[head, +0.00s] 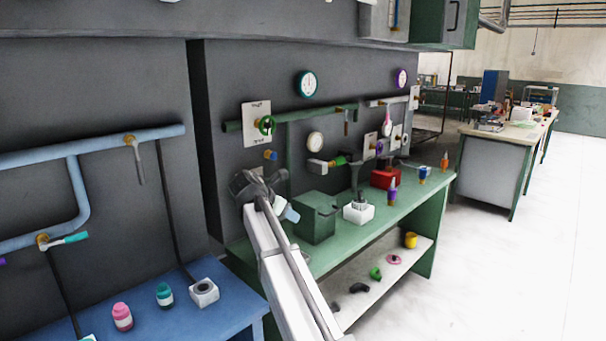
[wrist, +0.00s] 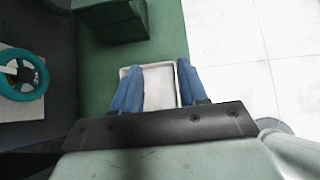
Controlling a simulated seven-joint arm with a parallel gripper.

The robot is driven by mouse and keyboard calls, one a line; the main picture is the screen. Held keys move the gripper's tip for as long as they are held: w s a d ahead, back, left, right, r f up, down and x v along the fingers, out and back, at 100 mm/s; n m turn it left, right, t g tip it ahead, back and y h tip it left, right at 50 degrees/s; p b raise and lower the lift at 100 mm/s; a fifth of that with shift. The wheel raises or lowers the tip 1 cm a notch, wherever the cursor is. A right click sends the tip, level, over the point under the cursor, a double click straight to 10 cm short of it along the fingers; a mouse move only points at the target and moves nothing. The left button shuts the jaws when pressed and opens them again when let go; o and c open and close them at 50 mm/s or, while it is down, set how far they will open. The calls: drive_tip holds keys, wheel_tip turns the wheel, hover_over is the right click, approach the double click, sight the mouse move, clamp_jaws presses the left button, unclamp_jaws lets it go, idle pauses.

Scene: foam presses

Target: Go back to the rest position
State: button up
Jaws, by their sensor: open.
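My gripper (head: 290,214) is at the end of my white arm, in front of the dark wall and left of the green block (head: 316,218), above the green bench (head: 405,203). In the wrist view its two blue fingers (wrist: 158,88) are spread apart. A pale, light-rimmed rectangular thing (wrist: 159,84) shows beyond and between them. I see nothing gripped. The gap between the fingertips and what lies below cannot be told.
A teal handwheel (wrist: 24,75) is at the left in the wrist view. Pipes, valves and gauges line the wall. A white block (head: 358,213) and a red box (head: 385,179) stand on the bench. A blue bench (head: 235,279) is at lower left. The floor at right is clear.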

drive_tip(key=d+f+m+g+h, duration=0.15)
drive_tip(key=d+f, duration=0.25)
drive_tip(key=d, duration=0.6)
drive_tip(key=d+f+g+h, duration=0.1)
drive_tip(key=d+f+h, duration=0.2)
drive_tip(key=d, duration=0.7)
drive_tip(key=s+d+f+m+g+y, duration=0.15)
drive_tip(key=s+f, duration=0.25)
drive_tip(key=f, duration=0.6)
drive_tip(key=s+d+f+m+g, duration=0.1)
drive_tip(key=s+d+f+m, duration=0.3)
drive_tip(key=f, duration=0.6)
drive_tip(key=s+f+m+g+y, duration=0.1)
drive_tip(key=s+f, duration=0.4)
drive_tip(key=f, duration=0.4)
drive_tip(key=s+f+m+g+y, duration=0.4)
drive_tip(key=s+f+m, duration=0.4)
drive_tip(key=s+f, duration=1.25)
drive_tip(key=s+a+f+m+g+y, duration=0.1)
drive_tip(key=s+f+m, duration=0.2)
drive_tip(key=s, duration=0.6)
drive_tip(key=s+a+f+m+g+y, duration=0.1)
drive_tip(key=s+m, duration=0.3)
drive_tip(key=s, duration=0.5)
drive_tip(key=s+a+f+m+g+y, duration=0.1)
drive_tip(key=s+f+m, duration=0.3)
drive_tip(key=s, duration=0.6)
drive_tip(key=shift+a+f+m+g+y, duration=0.15)
drive_tip(key=shift+f+m+g+y, duration=0.15)
drive_tip(key=shift+y, duration=0.5)
